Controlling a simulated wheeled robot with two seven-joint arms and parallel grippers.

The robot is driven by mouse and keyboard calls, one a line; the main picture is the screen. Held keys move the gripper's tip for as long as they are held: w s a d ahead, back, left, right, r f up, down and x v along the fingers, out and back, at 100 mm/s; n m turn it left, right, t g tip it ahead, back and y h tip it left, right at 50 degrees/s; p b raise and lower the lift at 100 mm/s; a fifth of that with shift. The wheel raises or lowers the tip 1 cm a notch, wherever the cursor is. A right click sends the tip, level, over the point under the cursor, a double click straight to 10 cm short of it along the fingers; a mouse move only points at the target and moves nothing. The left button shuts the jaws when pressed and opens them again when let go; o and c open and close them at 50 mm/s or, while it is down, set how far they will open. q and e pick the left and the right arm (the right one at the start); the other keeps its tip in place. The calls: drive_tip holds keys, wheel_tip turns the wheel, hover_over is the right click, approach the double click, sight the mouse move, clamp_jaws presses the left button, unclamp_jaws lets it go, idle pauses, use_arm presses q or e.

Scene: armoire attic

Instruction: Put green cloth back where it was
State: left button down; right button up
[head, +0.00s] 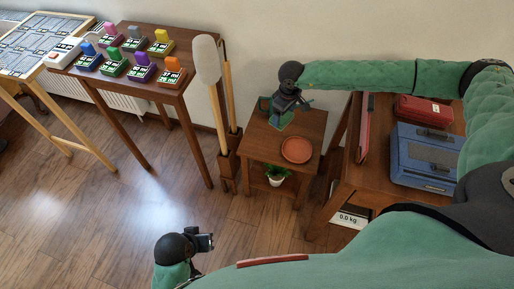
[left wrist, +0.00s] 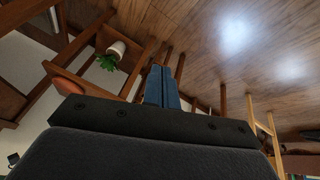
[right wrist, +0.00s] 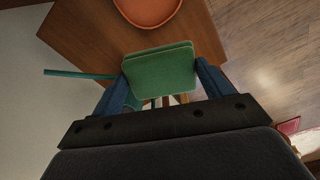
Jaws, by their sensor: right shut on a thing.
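The green cloth (right wrist: 160,72) is a folded pad between the two fingers of my right gripper (right wrist: 160,84) in the right wrist view. In the head view, the green cloth (head: 280,117) shows under my right gripper (head: 292,103), over the left back part of the small wooden side table (head: 259,142). I cannot tell whether it touches the tabletop. My left gripper (head: 206,242) hangs low over the floor in the head view. In the left wrist view, the fingers of the left gripper (left wrist: 162,80) lie together with nothing between them.
An orange-red dish (head: 296,150) sits on the side table, with a potted plant (head: 275,174) on its lower shelf. A teal object (right wrist: 78,73) is beside the cloth. Long-handled mallets (head: 207,60) stand left; a desk with a blue toolbox (head: 425,155) stands right.

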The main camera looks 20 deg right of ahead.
drive_tip(key=shift+s+d+f, duration=0.2)
drive_tip(key=shift+d+f, duration=0.6)
drive_tip(key=shift+f, duration=0.05)
drive_tip(key=shift+a+f, duration=0.2)
drive_tip(key=shift+a, duration=0.1)
drive_tip(key=a+f+p, duration=0.1)
drive_tip(key=a+f, duration=0.1)
drive_tip(key=a, duration=0.1)
drive_tip(key=w+a+f, duration=0.1)
drive_tip(key=a+f, duration=0.1)
drive_tip(key=a, duration=0.2)
drive_tip(key=a+f+p, duration=0.1)
drive_tip(key=a+f, duration=0.1)
drive_tip(key=a, duration=0.1)
drive_tip(key=shift+w+a+f+p, duration=0.3)
drive_tip(key=shift+f+p, duration=0.65)
drive_tip(key=shift+f, duration=1.35)
use_arm(q)
drive_tip(key=s+a+r+g+y, duration=0.1)
drive_tip(key=s+a+r, duration=0.1)
drive_tip(key=a+r, duration=0.3)
wheel_tip(320, 180, up, 4)
drive_tip(key=shift+s+a+f+n, duration=0.2)
drive_tip(key=shift+s+f+n, duration=0.05)
drive_tip(key=shift+s+n, duration=0.05)
drive_tip(key=shift+f, duration=0.1)
